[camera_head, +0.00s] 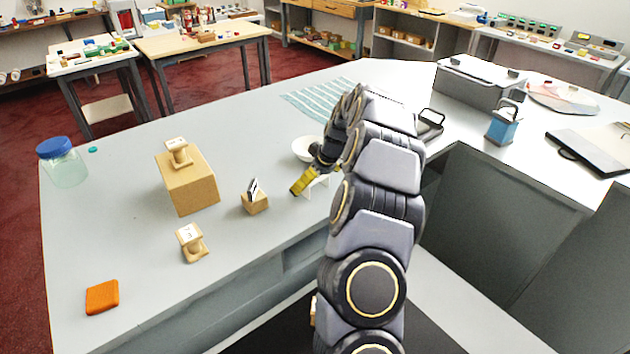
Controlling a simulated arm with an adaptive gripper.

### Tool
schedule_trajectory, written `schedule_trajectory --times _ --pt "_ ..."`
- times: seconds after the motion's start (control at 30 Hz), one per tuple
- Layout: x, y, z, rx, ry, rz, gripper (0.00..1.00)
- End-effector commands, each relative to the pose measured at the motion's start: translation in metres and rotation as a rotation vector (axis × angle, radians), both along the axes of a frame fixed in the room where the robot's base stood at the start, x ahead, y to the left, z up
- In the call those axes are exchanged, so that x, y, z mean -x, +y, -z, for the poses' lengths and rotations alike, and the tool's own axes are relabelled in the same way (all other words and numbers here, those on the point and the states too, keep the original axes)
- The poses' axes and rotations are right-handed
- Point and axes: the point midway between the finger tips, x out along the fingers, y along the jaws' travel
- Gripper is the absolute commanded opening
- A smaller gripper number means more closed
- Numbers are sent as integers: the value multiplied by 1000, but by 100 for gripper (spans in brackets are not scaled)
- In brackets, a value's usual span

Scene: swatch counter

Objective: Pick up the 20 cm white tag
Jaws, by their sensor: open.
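My gripper (302,183), with yellow fingers, is open and low over the counter, just in front of the white bowl (303,149). A small white piece (320,184) shows close beside its fingers, partly hidden by my arm; I cannot tell whether it is a tag or whether they touch. A wooden stand with a white face (190,242) is on the counter to the left. A similar stand (177,152) is on top of a cardboard box (188,183). A wooden block (255,203) holds upright black-and-white pieces. Markings are too small to read for size.
An orange block (102,297) lies at the front left, and a blue-lidded jar (62,165) stands at the left edge. A striped cloth (312,98) lies behind the bowl. A blue container (503,124) and grey box (478,82) stand right. The counter's front left is mostly clear.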

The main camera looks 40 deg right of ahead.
Motion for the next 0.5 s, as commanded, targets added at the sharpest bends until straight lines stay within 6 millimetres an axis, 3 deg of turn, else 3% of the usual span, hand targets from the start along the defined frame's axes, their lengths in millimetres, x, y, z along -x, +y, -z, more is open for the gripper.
schedule_trajectory --times 0.2,0.27,0.3,0.33,0.5 --pt "-1 0 2 0 -1 -1 100" --pt "-1 0 2 0 -1 -1 79" --pt "-1 0 2 0 -1 -1 62" --pt "-1 0 1 0 -1 -1 56" --pt "-1 0 1 0 -1 0 51"
